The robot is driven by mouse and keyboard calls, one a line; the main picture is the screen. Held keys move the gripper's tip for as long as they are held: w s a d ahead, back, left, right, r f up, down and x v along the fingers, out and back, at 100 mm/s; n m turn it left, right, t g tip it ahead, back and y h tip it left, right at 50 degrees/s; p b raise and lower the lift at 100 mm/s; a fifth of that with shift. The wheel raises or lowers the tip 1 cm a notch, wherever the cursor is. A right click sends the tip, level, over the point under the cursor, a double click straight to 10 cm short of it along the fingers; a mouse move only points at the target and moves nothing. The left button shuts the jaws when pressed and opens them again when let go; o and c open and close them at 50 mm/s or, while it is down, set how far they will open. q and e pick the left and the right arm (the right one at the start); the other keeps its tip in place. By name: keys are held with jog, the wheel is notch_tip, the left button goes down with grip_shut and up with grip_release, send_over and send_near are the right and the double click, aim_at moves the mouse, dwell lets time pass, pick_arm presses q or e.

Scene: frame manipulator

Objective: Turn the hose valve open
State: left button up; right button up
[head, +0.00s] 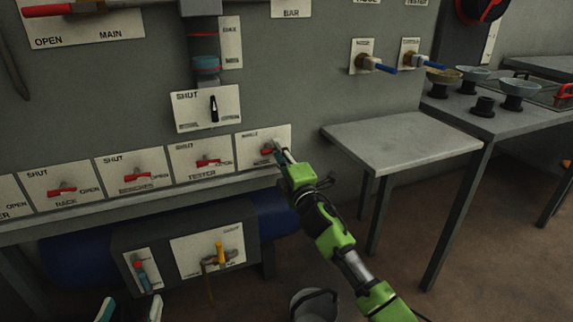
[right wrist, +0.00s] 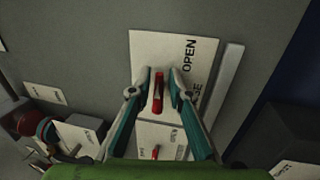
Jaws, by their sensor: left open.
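The hose valve is the rightmost plate (head: 282,133) in the low row of wall plates. Its red handle (head: 266,152) is partly covered by my right gripper (head: 279,151) in the head view. In the right wrist view, the plate (right wrist: 150,45) reads OPEN, with a partly hidden word ending in SE. The red handle (right wrist: 158,92) lies between the two fingertips of my right gripper (right wrist: 161,76). I cannot tell whether both fingers press on it. My left gripper (head: 130,311) is open and empty at the bottom left edge, away from the valve.
Similar plates with red handles, such as the tester valve (head: 207,162), run left from the hose valve. A black switch (head: 214,108) is above. A grey table (head: 400,142) stands to the right, and a bucket (head: 314,306) is on the floor below.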

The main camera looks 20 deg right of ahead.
jog(key=s+f, duration=0.2)
jog(key=s, duration=0.9)
jog(key=shift+d+f, duration=0.15)
jog(key=shift+d, duration=0.05)
